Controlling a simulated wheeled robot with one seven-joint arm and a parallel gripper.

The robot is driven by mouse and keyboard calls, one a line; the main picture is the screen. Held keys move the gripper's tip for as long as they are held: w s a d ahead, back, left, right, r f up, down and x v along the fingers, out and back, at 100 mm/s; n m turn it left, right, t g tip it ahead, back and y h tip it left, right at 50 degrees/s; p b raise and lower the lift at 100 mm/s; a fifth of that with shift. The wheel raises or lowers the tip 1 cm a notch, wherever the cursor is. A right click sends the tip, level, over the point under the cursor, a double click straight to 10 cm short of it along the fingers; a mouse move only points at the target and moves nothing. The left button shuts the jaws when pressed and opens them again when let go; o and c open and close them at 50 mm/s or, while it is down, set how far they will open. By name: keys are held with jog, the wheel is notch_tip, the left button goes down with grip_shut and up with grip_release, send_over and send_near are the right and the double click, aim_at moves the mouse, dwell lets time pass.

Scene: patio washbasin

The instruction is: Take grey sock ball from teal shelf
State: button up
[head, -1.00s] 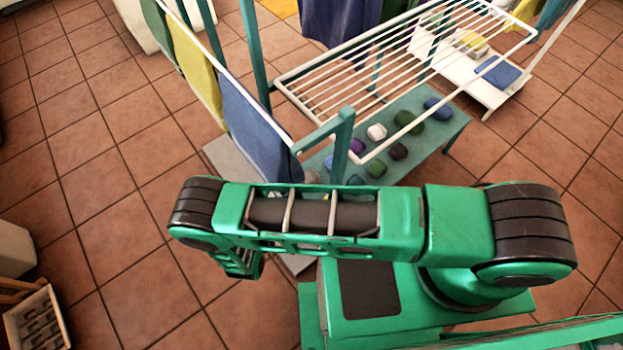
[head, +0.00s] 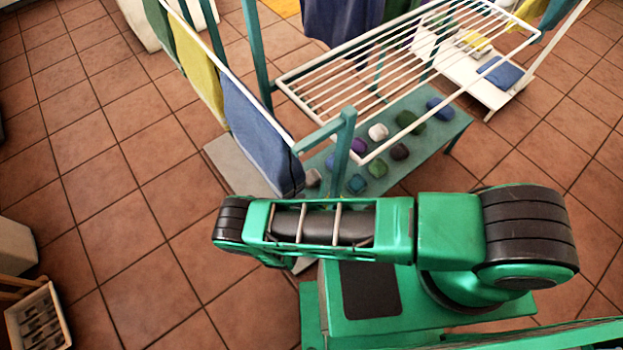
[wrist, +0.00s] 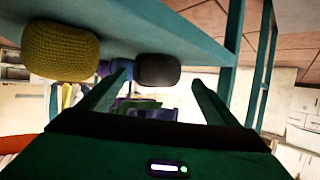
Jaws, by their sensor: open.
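The teal shelf (head: 448,128) is a low bench under a white drying rack, with several coloured sock balls on it. A grey sock ball (head: 312,177) sits at its near left end, beside the hanging blue towel. In the wrist view the shelf (wrist: 150,25) runs across the top, and the picture looks upside down. A dark grey ball (wrist: 157,70) shows there between the fingertips of my gripper (wrist: 158,84), beyond them; I cannot tell whether it is the same ball. My gripper is open and empty. In the head view my arm hides the gripper.
A yellow knitted ball (wrist: 60,52) is left of the dark one in the wrist view. A teal post (head: 342,145) and blue towel (head: 258,135) stand close to the shelf's near end. The white drying rack (head: 400,75) overhangs the shelf.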

aim_at(311, 178)
jog(key=x, duration=0.4)
jog(key=shift+w+d+f, duration=0.2)
jog(key=shift+d, duration=0.15)
jog(key=c, duration=1.1)
jog(key=shift+r, duration=0.1)
jog(key=shift+c, duration=0.2)
